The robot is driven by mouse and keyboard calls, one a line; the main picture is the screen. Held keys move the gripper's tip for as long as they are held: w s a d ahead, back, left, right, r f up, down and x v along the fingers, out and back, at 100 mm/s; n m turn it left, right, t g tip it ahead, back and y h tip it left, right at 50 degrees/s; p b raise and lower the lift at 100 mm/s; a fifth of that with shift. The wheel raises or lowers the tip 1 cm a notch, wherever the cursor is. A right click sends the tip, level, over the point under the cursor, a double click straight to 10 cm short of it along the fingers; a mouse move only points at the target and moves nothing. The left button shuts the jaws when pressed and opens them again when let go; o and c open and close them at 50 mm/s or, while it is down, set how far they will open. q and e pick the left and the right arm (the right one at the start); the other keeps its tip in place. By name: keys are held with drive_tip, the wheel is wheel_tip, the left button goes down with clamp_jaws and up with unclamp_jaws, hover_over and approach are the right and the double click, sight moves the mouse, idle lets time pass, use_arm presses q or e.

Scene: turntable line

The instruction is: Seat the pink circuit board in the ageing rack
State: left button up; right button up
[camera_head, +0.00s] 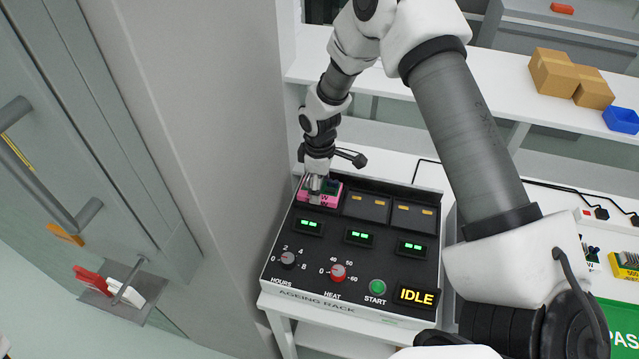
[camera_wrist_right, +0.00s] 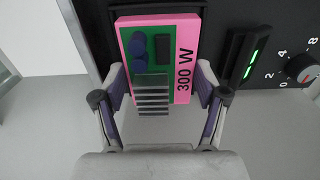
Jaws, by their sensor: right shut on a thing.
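The pink circuit board (camera_head: 334,190) is at the left slot of the ageing rack (camera_head: 400,262), in the head view. In the right wrist view the board (camera_wrist_right: 183,90) shows a pink base marked 300 W, a green plate, blue round parts and a silver finned block. Whether the board is fully down in the slot I cannot tell. My left gripper is not in view.
The rack has two more slots with dark covers (camera_head: 367,207), green displays, knobs, a green start button (camera_head: 377,287) and an IDLE sign (camera_head: 416,297). A grey wall (camera_head: 240,130) stands close on the left. Boxes (camera_head: 565,75) and a blue bin (camera_head: 621,119) are on the back shelf.

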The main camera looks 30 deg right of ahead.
drive_tip(key=shift+f, duration=0.45)
idle(0.4)
drive_tip(key=shift+f, duration=0.15)
idle(0.6)
drive_tip(key=o, duration=1.4)
drive_tip(key=shift+c, duration=0.2)
